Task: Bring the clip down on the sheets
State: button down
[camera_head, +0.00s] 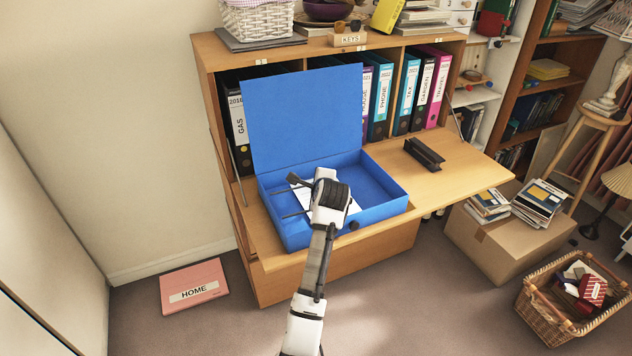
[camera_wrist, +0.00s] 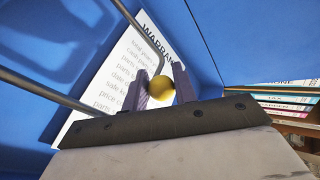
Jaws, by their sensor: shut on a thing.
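The open blue box file (camera_head: 290,236) lies on the desk flap with its lid (camera_head: 304,115) standing up behind. White printed sheets (camera_head: 355,206) lie in it; in the wrist view the top sheet (camera_wrist: 125,65) reads "WARRAN...". The clip has two grey metal rods (camera_head: 292,214) reaching over the sheets from the left; they also show in the wrist view (camera_wrist: 50,94). Its yellow ball knob (camera_wrist: 161,89) sits between the fingers of my gripper (camera_wrist: 160,76), which is shut on it. In the head view my gripper (camera_head: 299,181) is low inside the box. I cannot tell the gap between rods and sheets.
A dark hole punch or similar block (camera_head: 424,153) lies on the flap (camera_head: 465,170) to the right of the box. Upright binders (camera_head: 408,90) fill the shelf behind. A pink HOME file (camera_head: 194,286) lies on the floor. A cardboard box (camera_head: 490,245) and basket (camera_head: 545,300) stand right.

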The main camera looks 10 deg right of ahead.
jog(key=shift+d+f, duration=0.3)
jog(key=shift+f, duration=0.2)
jog(key=shift+s+d, duration=0.1)
jog(key=shift+d, duration=0.05)
jog(key=c, duration=1.2)
grip_release()
jog(key=shift+f, duration=0.15)
jog(key=shift+o, duration=0.2)
jog(key=shift+d, duration=0.1)
jog(key=shift+r, duration=0.2)
jog(key=b+v, duration=0.2)
jog(key=v, duration=1.1)
jog(key=shift+s+a+r, duration=0.2)
jog(key=shift+s+a, duration=0.15)
